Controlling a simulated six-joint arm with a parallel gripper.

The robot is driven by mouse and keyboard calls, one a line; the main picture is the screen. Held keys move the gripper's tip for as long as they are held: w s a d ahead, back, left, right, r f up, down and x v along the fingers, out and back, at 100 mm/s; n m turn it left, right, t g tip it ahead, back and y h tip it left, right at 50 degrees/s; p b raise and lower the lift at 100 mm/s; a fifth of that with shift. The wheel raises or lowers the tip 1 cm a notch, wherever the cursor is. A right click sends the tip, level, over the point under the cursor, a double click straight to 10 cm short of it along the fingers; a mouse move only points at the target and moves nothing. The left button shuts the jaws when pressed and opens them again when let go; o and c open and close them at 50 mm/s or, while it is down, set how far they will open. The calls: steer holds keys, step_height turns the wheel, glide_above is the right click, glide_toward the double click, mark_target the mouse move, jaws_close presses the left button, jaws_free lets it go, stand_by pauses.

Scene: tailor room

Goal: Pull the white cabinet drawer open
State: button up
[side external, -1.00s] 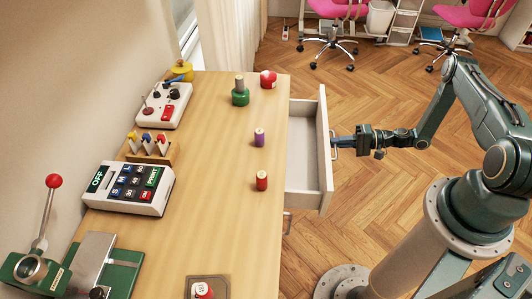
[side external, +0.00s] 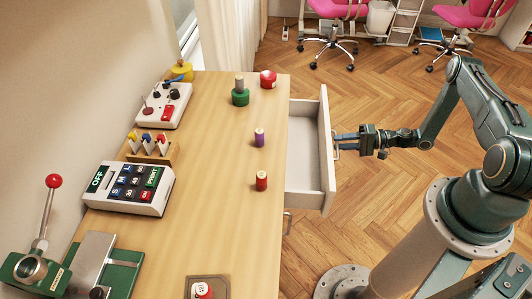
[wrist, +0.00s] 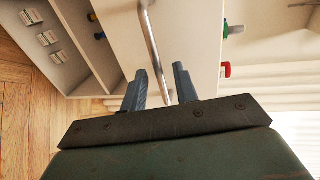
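The cabinet drawer (side external: 328,165) is white and stands pulled out from the right side of the wooden-topped cabinet. Its inside looks empty in the side view. Its metal bar handle (wrist: 152,40) runs between the two fingers of my gripper (wrist: 160,72) in the wrist view, with gaps showing beside the bar. In the side view my gripper (side external: 346,141) is at the drawer front, its fingers level and pointing at it. I cannot tell whether the fingers press on the bar.
Colored spools (side external: 261,181) and stamps stand on the wooden top (side external: 225,190). A white keypad box (side external: 130,188) stands at its left. A second handle (side external: 288,222) sits lower on the cabinet. The floor (side external: 400,185) around the drawer is clear.

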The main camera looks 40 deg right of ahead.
step_height(320, 180, up, 8)
steer(key=s+d, duration=0.1)
steer(key=shift+s+d+f, duration=0.2)
steer(key=shift+s+d, duration=0.15)
steer(key=shift+d, duration=0.05)
steer(key=shift+a, duration=0.1)
stand_by(0.5)
steer(key=shift+w+a+r+g+h, duration=0.1)
steer(key=shift+a+r+g+h, duration=0.05)
steer(key=shift+r+g+h, duration=1.35)
steer(key=shift+w+a+r+g+h, duration=0.15)
steer(key=shift+a+r+g+h, duration=0.05)
steer(key=shift+r+g+h, duration=1.3)
steer(key=shift+w+a+r+g+h, duration=0.1)
steer(key=shift+a+r+g+h, duration=0.05)
steer(key=shift+r+g+h, duration=1.3)
